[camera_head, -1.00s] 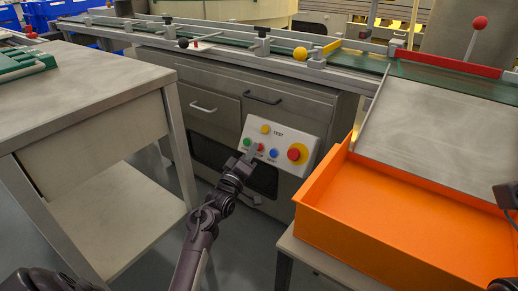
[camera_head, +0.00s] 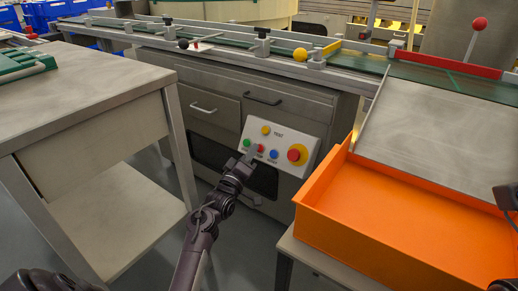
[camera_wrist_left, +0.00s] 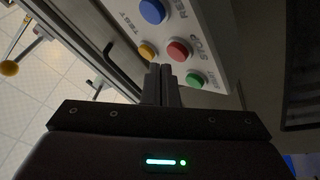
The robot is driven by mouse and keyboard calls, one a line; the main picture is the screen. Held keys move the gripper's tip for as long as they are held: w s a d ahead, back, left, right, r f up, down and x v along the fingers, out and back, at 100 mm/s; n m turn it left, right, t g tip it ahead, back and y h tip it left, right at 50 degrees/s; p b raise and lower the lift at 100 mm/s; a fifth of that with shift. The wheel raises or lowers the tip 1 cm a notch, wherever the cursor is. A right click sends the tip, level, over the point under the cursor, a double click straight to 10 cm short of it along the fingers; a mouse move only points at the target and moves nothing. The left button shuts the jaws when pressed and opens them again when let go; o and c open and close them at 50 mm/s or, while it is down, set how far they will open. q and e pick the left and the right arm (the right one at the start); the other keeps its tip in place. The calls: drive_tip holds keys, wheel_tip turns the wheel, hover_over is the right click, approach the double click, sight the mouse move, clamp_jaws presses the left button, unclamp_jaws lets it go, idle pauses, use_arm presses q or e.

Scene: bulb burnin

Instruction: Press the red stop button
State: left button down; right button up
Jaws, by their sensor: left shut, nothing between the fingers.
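A white control panel (camera_head: 279,146) on the front of the metal bench carries several coloured buttons. The small red stop button (camera_head: 260,148) sits between the green button (camera_head: 247,143) and the blue button (camera_head: 274,154). In the left wrist view, the red button (camera_wrist_left: 178,50) is beside the word STOP. My left gripper (camera_head: 251,154) is shut and empty, its tips close to the panel near the red and green buttons. In the wrist view, the fingertips (camera_wrist_left: 161,68) appear just below the yellow and red buttons. I cannot tell whether they touch the panel.
A large red knob on a yellow base (camera_head: 295,154) is on the panel's right side. An orange tray (camera_head: 395,215) stands to the right, and a grey table (camera_head: 85,95) to the left. A conveyor (camera_head: 225,45) runs along the back.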

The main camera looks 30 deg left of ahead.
use_arm(q)
drive_tip(key=shift+w+f, duration=0.1)
drive_tip(key=shift+w, duration=0.05)
idle(0.7)
drive_tip(key=shift+w+f, duration=0.1)
drive_tip(key=shift+w, duration=0.15)
drive_tip(key=shift+w+f, duration=0.2)
drive_tip(key=shift+w, duration=0.1)
idle(0.6)
idle(0.3)
drive_tip(key=shift+s+r+p, duration=0.4)
drive_tip(key=shift+s+p, duration=0.3)
drive_tip(key=shift+p, duration=0.25)
